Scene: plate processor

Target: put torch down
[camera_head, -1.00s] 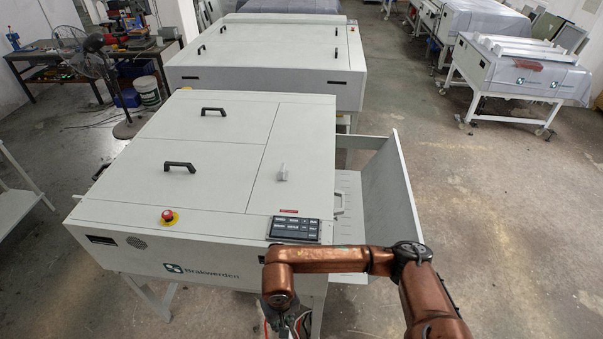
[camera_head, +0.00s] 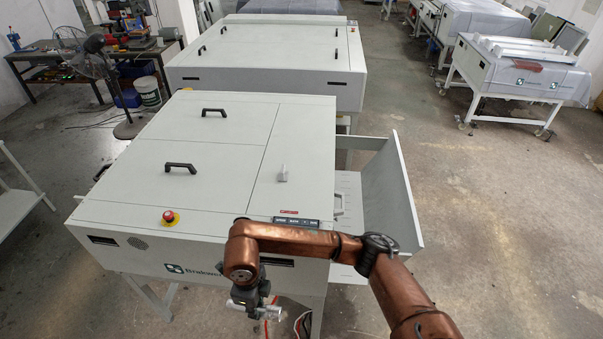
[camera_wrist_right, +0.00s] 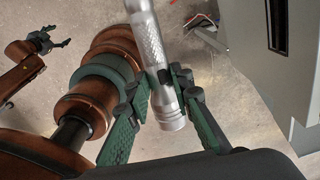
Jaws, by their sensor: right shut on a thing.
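The torch (camera_wrist_right: 152,48) is a silver metal cylinder with a knurled grip and a dark button, seen in the right wrist view. My right gripper (camera_wrist_right: 166,78) is shut on it, with green-and-black fingers on either side near its lower end. The torch's upper end runs out of the picture. My left gripper (camera_wrist_right: 52,38) shows small at the upper left of the right wrist view, open and empty.
The near plate processor (camera_head: 210,150) has a flat grey top with black handles and a red emergency button (camera_head: 169,216). An open side tray (camera_head: 374,200) stands at its right. Concrete floor is clear to the right.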

